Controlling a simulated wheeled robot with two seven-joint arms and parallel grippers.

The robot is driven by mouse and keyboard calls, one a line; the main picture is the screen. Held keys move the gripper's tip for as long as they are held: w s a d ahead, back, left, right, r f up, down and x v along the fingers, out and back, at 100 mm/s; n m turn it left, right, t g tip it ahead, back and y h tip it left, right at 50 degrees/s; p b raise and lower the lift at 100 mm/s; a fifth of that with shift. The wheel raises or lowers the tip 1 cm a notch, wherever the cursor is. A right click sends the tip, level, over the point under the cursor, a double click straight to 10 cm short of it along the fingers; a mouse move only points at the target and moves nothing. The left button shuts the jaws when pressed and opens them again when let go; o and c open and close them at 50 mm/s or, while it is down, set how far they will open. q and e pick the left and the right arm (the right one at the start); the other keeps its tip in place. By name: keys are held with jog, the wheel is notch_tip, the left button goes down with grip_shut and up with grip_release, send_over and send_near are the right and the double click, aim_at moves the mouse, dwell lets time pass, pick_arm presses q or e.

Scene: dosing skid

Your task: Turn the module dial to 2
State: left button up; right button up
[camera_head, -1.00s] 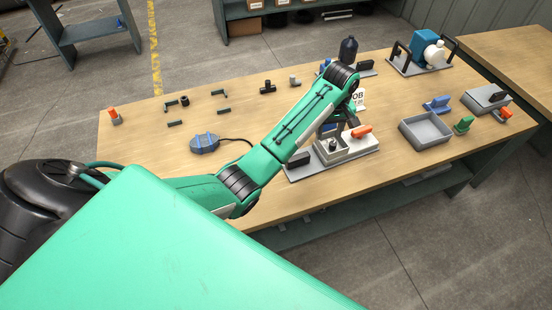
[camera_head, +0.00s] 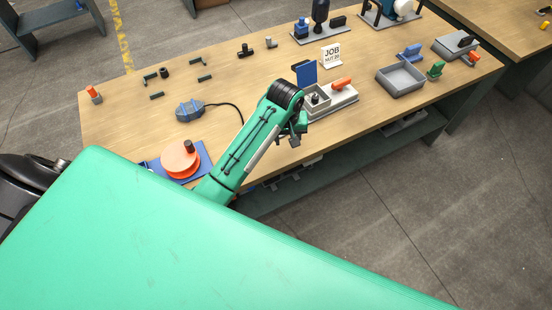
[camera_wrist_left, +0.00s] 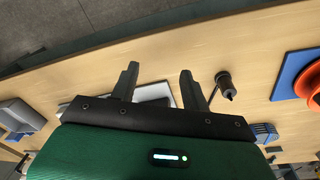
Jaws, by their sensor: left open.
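The module is a light grey base with an open grey box (camera_head: 321,103), a raised blue lid (camera_head: 306,73) and an orange handle (camera_head: 342,83). A small black knob (camera_head: 315,98), which looks like the dial, stands in the box. Its numbers are too small to read. My left gripper (camera_head: 297,137) is near the table's front edge, in front of the module and apart from it. In the left wrist view its two dark fingers (camera_wrist_left: 159,76) are spread with nothing held between them. A whitish surface (camera_wrist_left: 155,92) shows behind them. My right gripper is out of view.
An orange disc (camera_head: 181,162) on a blue plate lies left of my forearm. A blue device (camera_head: 190,110) with a black cable, a JOB sign (camera_head: 332,56) and a grey tray (camera_head: 401,79) are around. The table between the small dark fittings and the module is mostly clear.

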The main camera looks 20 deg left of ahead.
pick_arm(q)
jog(key=s+f+m, duration=0.1)
jog(key=s+f, duration=0.1)
jog(key=s, duration=0.4)
jog(key=shift+a+m, duration=0.25)
jog(key=shift+m, duration=0.05)
jog(key=shift+s, duration=0.15)
